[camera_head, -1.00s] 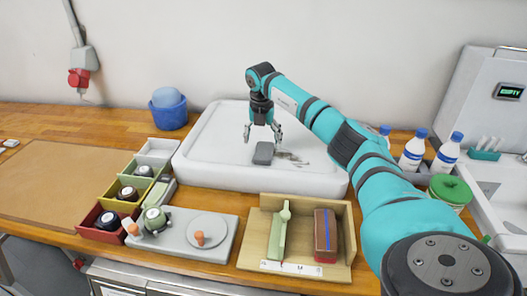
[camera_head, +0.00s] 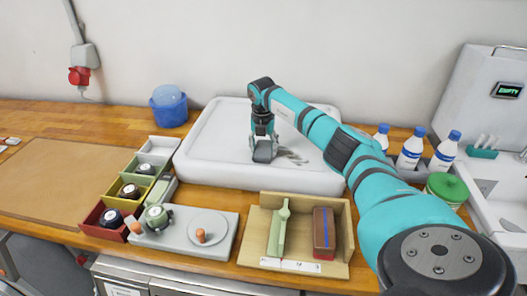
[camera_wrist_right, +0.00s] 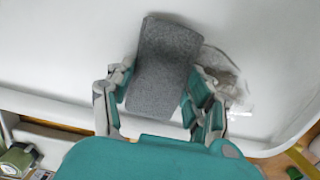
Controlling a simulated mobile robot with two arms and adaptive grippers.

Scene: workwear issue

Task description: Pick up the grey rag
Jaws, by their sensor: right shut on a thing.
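The grey rag (camera_head: 263,155) is a small dark grey folded block over the white tray (camera_head: 215,160) in the head view. In the right wrist view the rag (camera_wrist_right: 163,66) stands between the two fingers of my right gripper (camera_wrist_right: 158,100), its lower part between them. My right gripper (camera_head: 264,148) is shut on the rag in the head view. I cannot tell whether the rag still touches the tray. My left gripper is not in view.
A wooden holder (camera_head: 338,265), a grey board (camera_head: 190,245) and coloured bins (camera_head: 105,220) stand in front. White bottles (camera_head: 412,148) and a green-lidded jar (camera_head: 447,188) stand at right. A blue tub (camera_head: 168,112) stands behind left.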

